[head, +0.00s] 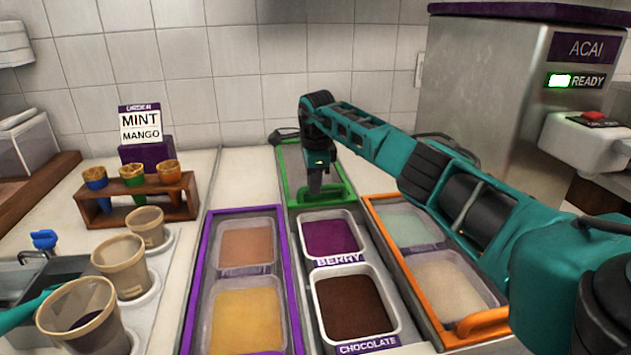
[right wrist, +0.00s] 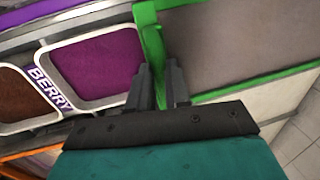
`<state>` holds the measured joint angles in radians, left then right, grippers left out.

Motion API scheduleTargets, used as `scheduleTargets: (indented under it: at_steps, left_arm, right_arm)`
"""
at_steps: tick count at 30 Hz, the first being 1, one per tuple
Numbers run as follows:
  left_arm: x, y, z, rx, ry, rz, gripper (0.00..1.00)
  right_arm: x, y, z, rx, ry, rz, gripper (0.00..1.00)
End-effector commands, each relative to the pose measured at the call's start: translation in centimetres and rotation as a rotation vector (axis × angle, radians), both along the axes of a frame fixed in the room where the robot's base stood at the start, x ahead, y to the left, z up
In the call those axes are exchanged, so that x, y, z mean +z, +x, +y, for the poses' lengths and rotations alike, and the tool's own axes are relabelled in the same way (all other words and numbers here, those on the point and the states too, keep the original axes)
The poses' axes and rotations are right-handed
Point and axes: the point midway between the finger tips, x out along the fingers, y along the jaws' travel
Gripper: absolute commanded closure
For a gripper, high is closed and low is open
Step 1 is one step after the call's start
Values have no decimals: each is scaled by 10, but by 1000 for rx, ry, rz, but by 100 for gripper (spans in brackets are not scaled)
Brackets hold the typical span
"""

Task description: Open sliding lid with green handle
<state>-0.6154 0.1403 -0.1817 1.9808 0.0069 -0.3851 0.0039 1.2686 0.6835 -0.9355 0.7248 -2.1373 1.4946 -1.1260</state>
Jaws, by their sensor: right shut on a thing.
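The sliding lid (head: 294,165) has a green frame and a grey panel. It sits at the far end of the middle well, and the berry tub (head: 331,237) and chocolate tub (head: 352,304) in front of it are uncovered. My right gripper (head: 316,192) is shut on the green handle at the lid's near edge. In the right wrist view the green handle (right wrist: 152,42) runs between my right fingers (right wrist: 160,84), beside the berry tub (right wrist: 103,66). Part of the handle is hidden behind the fingers. My left gripper is not in view.
A purple-framed lid (head: 208,240) covers the left well and an orange-framed lid (head: 376,208) the right well. A wooden cone rack (head: 150,215) and several paper cups (head: 120,262) stand at left. The acai machine (head: 490,80) stands behind my right arm.

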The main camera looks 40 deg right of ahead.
Motion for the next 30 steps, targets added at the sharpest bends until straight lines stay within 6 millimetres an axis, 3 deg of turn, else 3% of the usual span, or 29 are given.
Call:
scheduleTargets:
  at_steps: [8,9,17,25,30]
  left_arm:
    - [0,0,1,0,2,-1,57]
    - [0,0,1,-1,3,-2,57]
    - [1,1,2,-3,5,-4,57]
    - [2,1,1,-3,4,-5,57]
    - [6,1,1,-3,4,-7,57]
  right_arm:
    - [0,1,2,6,-2,0,100]
    - [0,1,2,6,-2,0,81]
    - [0,0,1,3,-2,1,57]
    - [2,0,0,1,-3,1,57]
    - [23,-3,1,4,-3,-3,57]
